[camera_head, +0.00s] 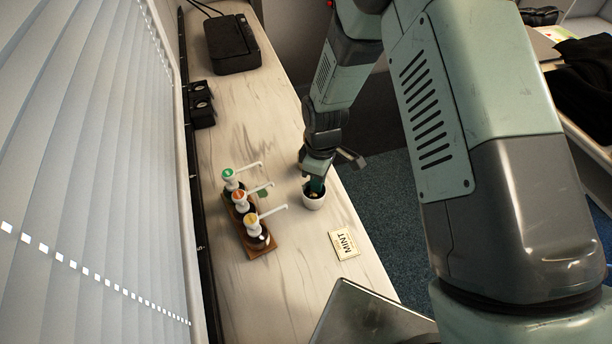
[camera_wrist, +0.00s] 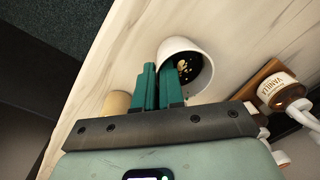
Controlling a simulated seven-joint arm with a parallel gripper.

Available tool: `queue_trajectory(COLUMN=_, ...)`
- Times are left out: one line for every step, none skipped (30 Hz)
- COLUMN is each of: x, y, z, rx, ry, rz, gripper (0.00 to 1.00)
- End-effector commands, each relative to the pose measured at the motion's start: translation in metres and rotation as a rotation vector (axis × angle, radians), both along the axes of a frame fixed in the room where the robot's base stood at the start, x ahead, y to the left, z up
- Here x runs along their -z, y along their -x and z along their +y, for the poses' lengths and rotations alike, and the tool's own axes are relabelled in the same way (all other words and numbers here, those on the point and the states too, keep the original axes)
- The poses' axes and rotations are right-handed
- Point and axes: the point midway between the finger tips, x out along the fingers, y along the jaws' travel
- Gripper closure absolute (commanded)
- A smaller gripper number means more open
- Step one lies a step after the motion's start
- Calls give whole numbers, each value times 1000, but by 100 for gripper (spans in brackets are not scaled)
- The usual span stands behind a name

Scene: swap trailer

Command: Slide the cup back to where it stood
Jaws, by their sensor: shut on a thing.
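A white cup (camera_head: 312,201) stands upright on the light wood-grain counter, close to its right edge in the head view. The cup (camera_wrist: 206,85) has a dark inside with a few pale bits. My gripper (camera_head: 316,184) reaches down to the cup from above. In the wrist view my gripper's green fingers (camera_wrist: 159,84) are close together at the cup's rim. They are shut on the cup's wall, with one finger apparently inside the cup and one outside. The cup's base is hidden in the wrist view.
A wooden rack (camera_head: 262,250) with three pump bottles stands left of the cup. A card reading MINT (camera_head: 344,244) lies nearer on the counter (camera_head: 300,290). A tan rounded thing (camera_wrist: 116,103) is partly hidden behind my gripper.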

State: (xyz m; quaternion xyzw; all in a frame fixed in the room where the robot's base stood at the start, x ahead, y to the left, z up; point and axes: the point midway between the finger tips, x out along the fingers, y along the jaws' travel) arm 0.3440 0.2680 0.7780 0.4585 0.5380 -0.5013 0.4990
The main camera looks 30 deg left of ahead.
Motion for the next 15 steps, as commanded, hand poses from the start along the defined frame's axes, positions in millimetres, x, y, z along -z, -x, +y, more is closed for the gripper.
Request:
queue_trajectory(x=0, y=-1, z=-4, rx=1, ry=-1, rz=0, gripper=100)
queue_trajectory(x=0, y=-1, z=-6, rx=1, ry=-1, rz=-1, gripper=100)
queue_trajectory(x=0, y=-1, z=-8, rx=1, ry=-1, rz=-1, gripper=100)
queue_trajectory(x=0, y=-1, z=-9, rx=0, ry=-1, rz=-1, gripper=100)
queue_trajectory(x=0, y=-1, z=-10, rx=0, ry=-1, rz=-1, gripper=100)
queue_trajectory(x=0, y=-1, z=-11, rx=-1, ry=-1, rz=-1, gripper=100)
queue_trajectory(x=0, y=-1, z=-12, rx=-1, ry=-1, rz=-1, gripper=100)
queue_trajectory(x=0, y=-1, z=-12, rx=-1, ry=-1, rz=-1, gripper=100)
queue_trajectory(x=0, y=-1, z=-12, rx=-1, ry=-1, rz=-1, gripper=100)
queue_trajectory(x=0, y=-1, z=-12, rx=-1, ry=-1, rz=-1, gripper=100)
queue_trajectory(x=0, y=-1, z=-13, rx=-1, ry=-1, rz=-1, gripper=100)
queue_trajectory(x=0, y=-1, z=-13, rx=-1, ry=-1, rz=-1, gripper=100)
queue_trajectory(x=0, y=-1, z=-12, rx=-1, ry=-1, rz=-1, gripper=100)
queue_trajectory(x=0, y=-1, z=-12, rx=-1, ry=-1, rz=-1, gripper=100)
queue_trajectory(x=0, y=-1, z=-12, rx=-1, ry=-1, rz=-1, gripper=100)
